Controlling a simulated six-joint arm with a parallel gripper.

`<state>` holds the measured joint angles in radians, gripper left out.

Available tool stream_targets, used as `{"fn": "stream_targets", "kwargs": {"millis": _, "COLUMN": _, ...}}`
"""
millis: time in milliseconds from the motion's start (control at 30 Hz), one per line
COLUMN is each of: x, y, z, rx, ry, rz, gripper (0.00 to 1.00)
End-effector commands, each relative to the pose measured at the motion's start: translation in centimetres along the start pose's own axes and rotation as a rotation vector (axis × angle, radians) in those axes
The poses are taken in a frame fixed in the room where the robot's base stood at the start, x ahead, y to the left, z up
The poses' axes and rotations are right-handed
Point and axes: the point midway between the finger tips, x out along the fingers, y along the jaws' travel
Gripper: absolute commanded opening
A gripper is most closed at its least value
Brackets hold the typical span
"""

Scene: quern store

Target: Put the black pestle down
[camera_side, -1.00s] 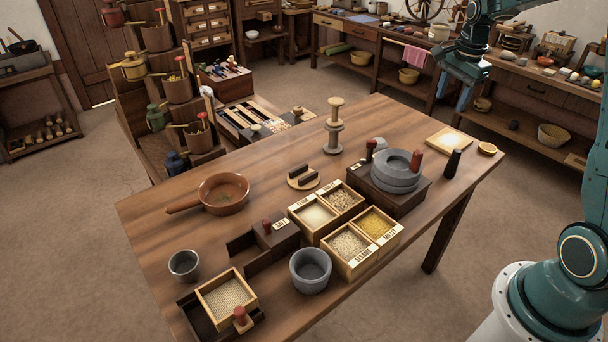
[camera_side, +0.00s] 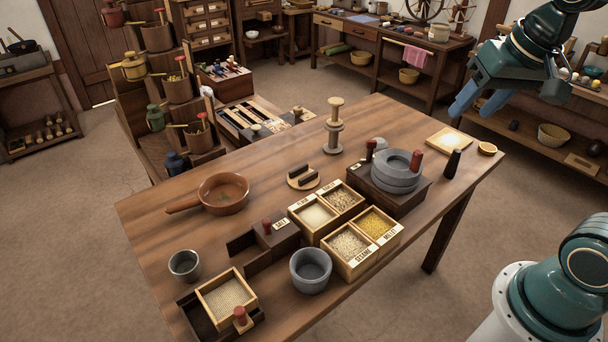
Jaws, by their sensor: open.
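The grey quern (camera_side: 396,173) with a red handle stands left of the pestle. Grain boxes (camera_side: 349,250) and a grey mortar (camera_side: 310,270) stand nearer the front.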

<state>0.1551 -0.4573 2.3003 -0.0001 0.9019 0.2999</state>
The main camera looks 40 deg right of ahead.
Motion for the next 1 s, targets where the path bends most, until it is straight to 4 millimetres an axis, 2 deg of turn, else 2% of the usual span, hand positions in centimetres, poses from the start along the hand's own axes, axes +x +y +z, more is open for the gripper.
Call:
{"fn": "stream_targets", "kwargs": {"millis": 33, "x": -0.5, "y": -0.2, "z": 1.3, "rx": -0.063, "ry": 0.014, "rz": -0.015, "gripper": 0.51}}
{"fn": "stream_targets", "kwargs": {"millis": 200, "x": -1.2, "y": -0.5, "z": 4.8, "rx": -0.258, "ry": 0.05, "rz": -0.051, "gripper": 0.51}}
{"fn": "stream_targets", "kwargs": {"millis": 400, "x": -1.3, "y": -0.5, "z": 7.4, "rx": -0.404, "ry": 0.078, "rz": -0.075, "gripper": 0.51}}
{"fn": "stream_targets", "kwargs": {"millis": 567, "x": -1.3, "y": -0.4, "z": 8.0, "rx": -0.441, "ry": 0.084, "rz": -0.081, "gripper": 0.51}}
{"fn": "stream_targets", "kwargs": {"millis": 1000, "x": -1.3, "y": -0.4, "z": 8.0, "rx": -0.44, "ry": 0.084, "rz": -0.081, "gripper": 0.51}}
